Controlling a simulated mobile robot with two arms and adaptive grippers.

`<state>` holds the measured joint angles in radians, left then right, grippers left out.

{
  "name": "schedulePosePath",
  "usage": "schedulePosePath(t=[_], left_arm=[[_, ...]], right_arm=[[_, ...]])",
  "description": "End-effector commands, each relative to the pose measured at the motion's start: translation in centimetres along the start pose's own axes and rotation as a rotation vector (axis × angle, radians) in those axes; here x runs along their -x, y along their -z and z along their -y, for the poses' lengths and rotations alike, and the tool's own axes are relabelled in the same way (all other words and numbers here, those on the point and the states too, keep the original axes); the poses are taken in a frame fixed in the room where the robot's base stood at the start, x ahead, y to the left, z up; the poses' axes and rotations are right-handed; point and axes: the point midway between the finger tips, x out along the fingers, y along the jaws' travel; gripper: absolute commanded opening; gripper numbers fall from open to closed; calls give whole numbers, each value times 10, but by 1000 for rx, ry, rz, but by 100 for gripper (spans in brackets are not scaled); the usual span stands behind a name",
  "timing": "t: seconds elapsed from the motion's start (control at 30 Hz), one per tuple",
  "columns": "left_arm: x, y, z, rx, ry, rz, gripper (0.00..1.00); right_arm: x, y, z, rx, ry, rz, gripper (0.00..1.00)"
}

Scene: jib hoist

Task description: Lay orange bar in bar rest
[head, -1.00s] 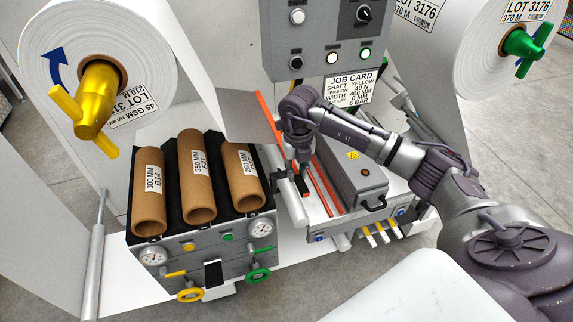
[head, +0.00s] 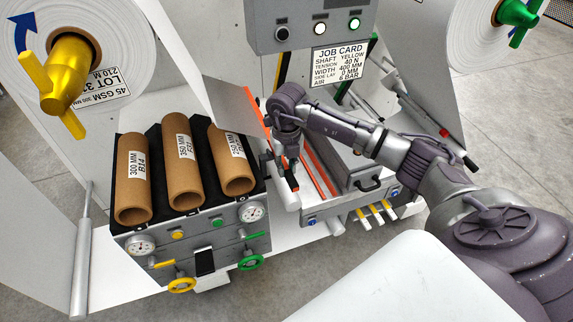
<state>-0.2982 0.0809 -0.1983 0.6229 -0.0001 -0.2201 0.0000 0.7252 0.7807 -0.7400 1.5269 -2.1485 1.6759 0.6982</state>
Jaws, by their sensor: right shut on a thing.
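My right gripper (head: 289,160) points down beside the grey sheet's edge, at the left end of the machine bed. It is shut on a long, thin orange bar (head: 257,108). The bar shows along the sheet's edge, runs behind the gripper, and a dark piece with an orange-red end (head: 293,184) shows just below the jaws. The jaws' contact is partly hidden by my wrist. Thin orange strips (head: 321,172) lie on the bed to the right of the gripper. I cannot make out which part is the bar rest. My left gripper is not in view.
A black rack with several brown tubes (head: 181,175) stands at left, above a panel of gauges and valves (head: 195,245). A grey box with a handle (head: 362,180) sits right of the strips. A job card (head: 338,62) hangs above. Large paper rolls (head: 510,40) flank the machine.

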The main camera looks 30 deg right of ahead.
Motion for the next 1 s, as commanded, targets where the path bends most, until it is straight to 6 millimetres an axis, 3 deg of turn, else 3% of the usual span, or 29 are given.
schedulePosePath(t=[0.3, 0.33, 0.5, 0.8, 1.0], left_arm=[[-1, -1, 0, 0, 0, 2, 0], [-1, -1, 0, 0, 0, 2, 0], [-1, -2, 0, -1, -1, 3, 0], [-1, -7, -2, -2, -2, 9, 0], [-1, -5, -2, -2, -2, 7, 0]], right_arm=[[0, -1, 0, -1, -1, 3, 0], [0, -1, 0, -1, -1, 3, 25], [-1, -1, 0, -1, -1, 2, 49], [0, 0, 0, 0, 0, 0, 49], [24, -1, 0, 1, -1, 5, 49]])
